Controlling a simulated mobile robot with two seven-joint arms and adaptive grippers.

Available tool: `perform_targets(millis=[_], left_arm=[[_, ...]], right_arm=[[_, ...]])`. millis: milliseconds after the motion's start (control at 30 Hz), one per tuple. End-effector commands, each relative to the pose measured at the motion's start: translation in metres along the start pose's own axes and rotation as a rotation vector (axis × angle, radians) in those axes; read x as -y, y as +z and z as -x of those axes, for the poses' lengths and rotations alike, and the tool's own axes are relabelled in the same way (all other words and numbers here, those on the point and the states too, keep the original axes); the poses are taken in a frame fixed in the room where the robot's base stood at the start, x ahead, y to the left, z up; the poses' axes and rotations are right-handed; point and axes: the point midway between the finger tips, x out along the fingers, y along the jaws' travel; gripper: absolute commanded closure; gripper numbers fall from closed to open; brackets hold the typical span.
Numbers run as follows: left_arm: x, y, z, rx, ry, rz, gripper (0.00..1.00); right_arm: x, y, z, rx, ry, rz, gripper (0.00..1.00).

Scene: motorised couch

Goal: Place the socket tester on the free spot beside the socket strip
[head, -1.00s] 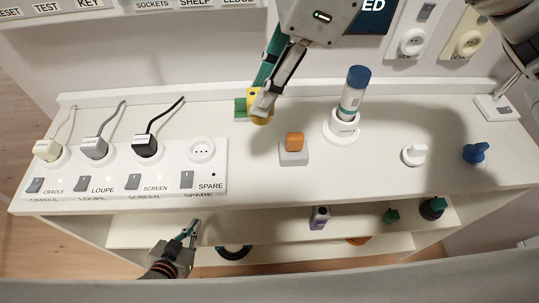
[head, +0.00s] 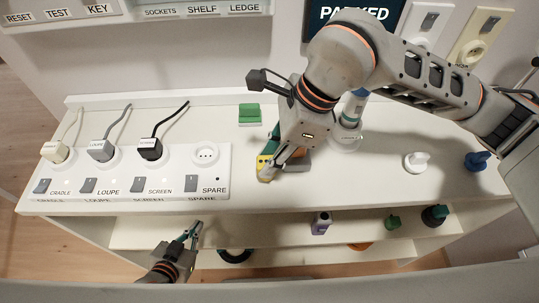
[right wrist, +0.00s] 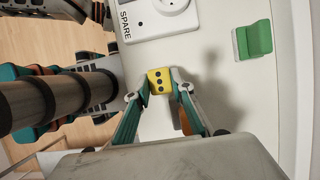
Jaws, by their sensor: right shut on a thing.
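The socket tester (head: 265,167) is a small yellow block with dark dots on its face, clear in the right wrist view (right wrist: 160,81). My right gripper (head: 272,170) is shut on it, just right of the socket strip. The white socket strip (head: 120,180) has plugs in the cradle, loupe and screen sockets; its spare socket (head: 206,154) is empty. The bare counter spot beside the strip (head: 243,172) lies between the strip and the tester. I cannot tell whether the tester touches the counter. My left gripper (head: 192,230) is open and empty before the lower shelf.
A green block (head: 249,114) stands at the back of the counter. An orange-topped grey block (head: 297,160) is partly hidden behind my right gripper. A white-based cylinder (head: 346,138) is partly covered by my right arm. White (head: 416,160) and blue (head: 477,160) knobs stand at right.

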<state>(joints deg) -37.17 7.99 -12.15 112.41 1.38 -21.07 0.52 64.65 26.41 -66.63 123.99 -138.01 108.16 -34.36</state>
Motion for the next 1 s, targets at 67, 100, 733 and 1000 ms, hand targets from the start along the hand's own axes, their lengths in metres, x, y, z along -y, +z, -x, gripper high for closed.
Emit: perform_targets(millis=[67, 100, 733, 1000], left_arm=[[0.000, 0.000, 0.000, 0.000, 0.000, 0.000, 1.00], [0.000, 0.000, 0.000, 0.000, 0.000, 0.000, 1.00], [-0.001, 0.004, -0.002, 0.003, 0.001, 0.000, 1.00], [0.000, 0.000, 0.000, 0.000, 0.001, 0.000, 1.00]], right_arm=[[0.001, -0.001, -0.002, 0.001, -0.002, 0.001, 0.98], [0.001, -0.001, -0.002, 0.001, -0.003, 0.001, 0.98], [0.001, -0.002, -0.004, 0.000, -0.002, 0.001, 0.60], [0.002, 0.000, 0.006, 0.001, -0.005, 0.001, 0.60]])
